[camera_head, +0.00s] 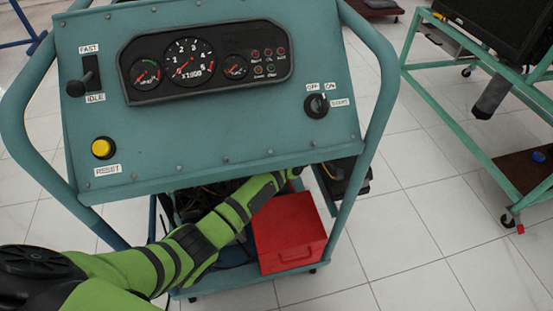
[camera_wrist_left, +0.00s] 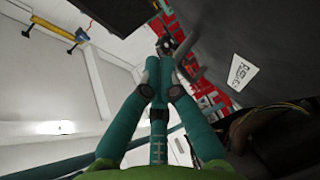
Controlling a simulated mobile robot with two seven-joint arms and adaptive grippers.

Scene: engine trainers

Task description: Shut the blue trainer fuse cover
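The blue trainer (camera_head: 215,140) stands in front of me, with its sloped gauge panel facing me. My green left arm reaches under the panel's lower right edge, and its gripper is mostly hidden there in the head view. In the left wrist view my left gripper (camera_wrist_left: 165,46) has its teal fingers drawn together at dark tips, and I see nothing held between them. A dark surface with a white label (camera_wrist_left: 242,70) is to the right of the fingers; the label is unreadable. I cannot pick out the fuse cover or its position for certain. My right gripper is out of view.
A red box (camera_head: 290,235) sits on the trainer's lower shelf, just below my forearm. A dark box-like part (camera_head: 345,178) juts out at the trainer's right side. Another teal stand (camera_head: 440,105) is at the right. The tiled floor between them is clear.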

